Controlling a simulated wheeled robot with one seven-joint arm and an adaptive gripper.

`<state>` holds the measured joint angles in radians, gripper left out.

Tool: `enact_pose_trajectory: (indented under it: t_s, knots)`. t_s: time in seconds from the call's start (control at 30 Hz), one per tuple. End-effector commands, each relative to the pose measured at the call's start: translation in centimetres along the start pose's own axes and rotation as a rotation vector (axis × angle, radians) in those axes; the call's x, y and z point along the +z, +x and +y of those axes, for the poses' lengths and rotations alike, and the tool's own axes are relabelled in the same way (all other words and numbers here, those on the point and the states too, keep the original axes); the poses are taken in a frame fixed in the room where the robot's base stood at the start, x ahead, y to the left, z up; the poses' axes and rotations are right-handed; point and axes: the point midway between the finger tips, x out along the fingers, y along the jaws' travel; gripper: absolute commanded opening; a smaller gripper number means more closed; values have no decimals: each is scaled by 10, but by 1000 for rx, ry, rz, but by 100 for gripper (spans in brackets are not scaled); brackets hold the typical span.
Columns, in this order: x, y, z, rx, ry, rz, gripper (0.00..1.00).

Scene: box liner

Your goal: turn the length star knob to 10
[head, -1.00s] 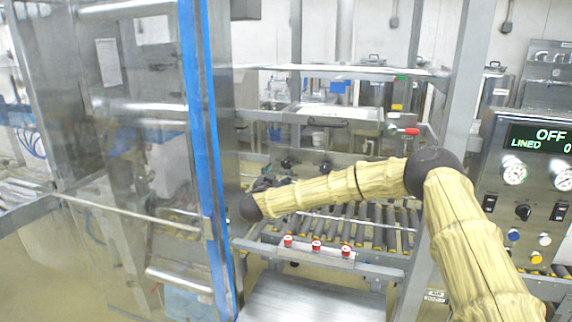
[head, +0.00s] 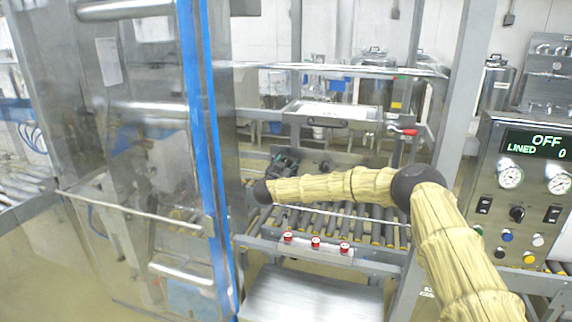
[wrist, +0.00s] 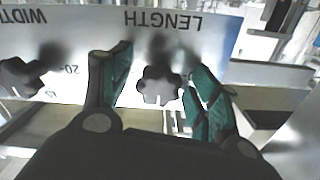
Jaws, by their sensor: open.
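In the wrist view the dark, lobed length star knob (wrist: 160,86) sits on a pale plate (wrist: 85,35) under the upside-down word LENGTH. My gripper (wrist: 161,65) is open, with its green-padded fingers on either side of the knob. The fingers look apart from it, though depth is hard to judge. Numbers by the knob are partly hidden, so its setting cannot be read. In the head view my gripper (head: 285,163) is a small dark shape over the machine beyond my arm, and the knob cannot be made out.
A second star knob (wrist: 20,78), marked WIDTH, is at the left in the wrist view. In the head view a roller conveyor (head: 345,222) and red buttons (head: 316,243) lie below my arm. A clear door with a blue edge (head: 205,150) stands left. A control panel (head: 525,220) reads OFF.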

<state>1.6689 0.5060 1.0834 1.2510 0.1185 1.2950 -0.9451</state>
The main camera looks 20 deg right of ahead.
Motion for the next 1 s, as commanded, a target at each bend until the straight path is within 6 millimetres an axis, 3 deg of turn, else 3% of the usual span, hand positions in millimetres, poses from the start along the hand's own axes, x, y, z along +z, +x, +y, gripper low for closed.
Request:
enact_pose_trajectory:
  t_s: [0.13, 0.37, 1.0]
  knots:
    - [0, 0, 0, 0, 0, 0, 57]
    - [0, 0, 0, 0, 0, 0, 16]
    - [5, 0, 0, -2, 128, 3, 15]
